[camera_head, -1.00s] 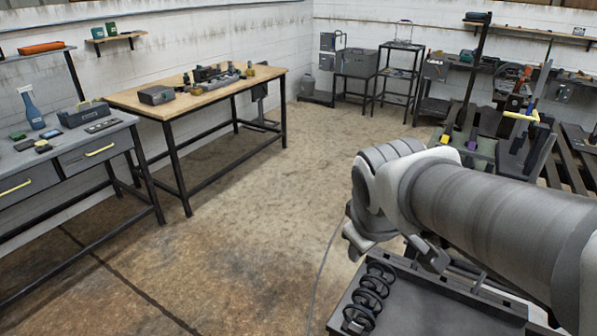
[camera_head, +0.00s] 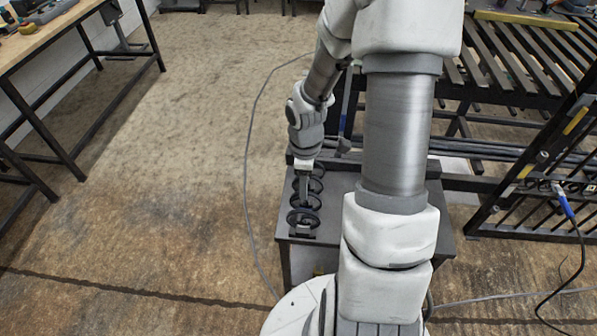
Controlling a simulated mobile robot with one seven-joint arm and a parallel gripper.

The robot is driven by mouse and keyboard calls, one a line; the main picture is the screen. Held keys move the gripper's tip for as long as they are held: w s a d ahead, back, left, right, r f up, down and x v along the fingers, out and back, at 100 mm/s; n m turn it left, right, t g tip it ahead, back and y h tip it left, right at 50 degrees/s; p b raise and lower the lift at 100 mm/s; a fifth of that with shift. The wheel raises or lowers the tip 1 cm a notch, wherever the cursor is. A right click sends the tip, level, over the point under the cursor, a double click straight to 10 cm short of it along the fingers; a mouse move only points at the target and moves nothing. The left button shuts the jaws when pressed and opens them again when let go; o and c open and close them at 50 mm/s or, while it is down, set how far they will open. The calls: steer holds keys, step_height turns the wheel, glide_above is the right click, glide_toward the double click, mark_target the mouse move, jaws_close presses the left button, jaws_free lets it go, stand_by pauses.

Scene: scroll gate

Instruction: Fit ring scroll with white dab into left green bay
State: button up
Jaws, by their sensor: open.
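Several dark ring scrolls stand in a row along the left side of a low dark table (camera_head: 345,205). The nearest ring scroll (camera_head: 302,222) is in clear view, with another ring scroll (camera_head: 313,203) just behind it; the farther ones are partly hidden by my gripper. My gripper (camera_head: 305,196) points down over the middle of the row and is open. I cannot tell whether its fingers are around or only above a ring. No white dab can be made out on any ring. The left green bay is not in view.
A slatted dark rack (camera_head: 520,60) stands at the back right, with a dark barred frame (camera_head: 530,190) and a blue-ended cable at the right. A wooden workbench (camera_head: 45,45) is at the upper left. The concrete floor between is clear, except for a thin grey cable (camera_head: 248,150).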

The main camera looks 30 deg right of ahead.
mark_target(304, 210)
steer(key=shift+f+b, duration=5.2)
steer(key=shift+f, duration=0.8)
steer(key=shift+c, duration=0.3)
jaws_close()
steer(key=shift+r, duration=0.25)
steer(key=shift+r+p, duration=1.35)
steer(key=shift+p, duration=0.3)
step_height(304, 210, up, 9)
steer(key=p, duration=0.8)
